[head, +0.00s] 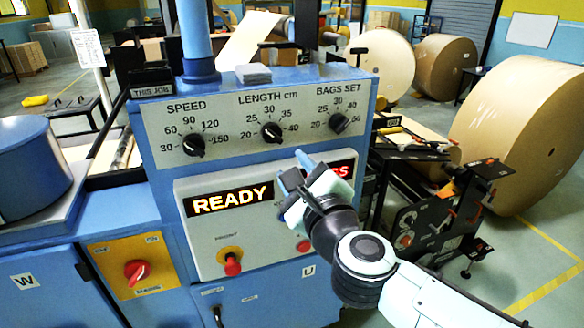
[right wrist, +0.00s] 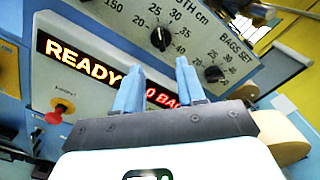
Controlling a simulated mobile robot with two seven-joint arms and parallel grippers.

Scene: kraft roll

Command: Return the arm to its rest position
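My right gripper (head: 293,168) is in front of the blue machine's control panel (head: 225,160). Its two blue fingers are apart with nothing between them, as the right wrist view also shows (right wrist: 160,68). In the head view the gripper partly covers the red bag-count display (head: 341,170), which reads 0 BAG in the right wrist view (right wrist: 165,99). The READY display (head: 232,199) is lit. I cannot tell a gap between the fingers and the panel, and they hold nothing. My left gripper is not in view.
Three knobs, SPEED (head: 194,145), LENGTH (head: 271,132) and BAGS SET (head: 339,122), stand out from the panel. A red push button (head: 232,264) and a red rotary switch (head: 137,271) are lower. Large kraft rolls (head: 520,130) stand at the right.

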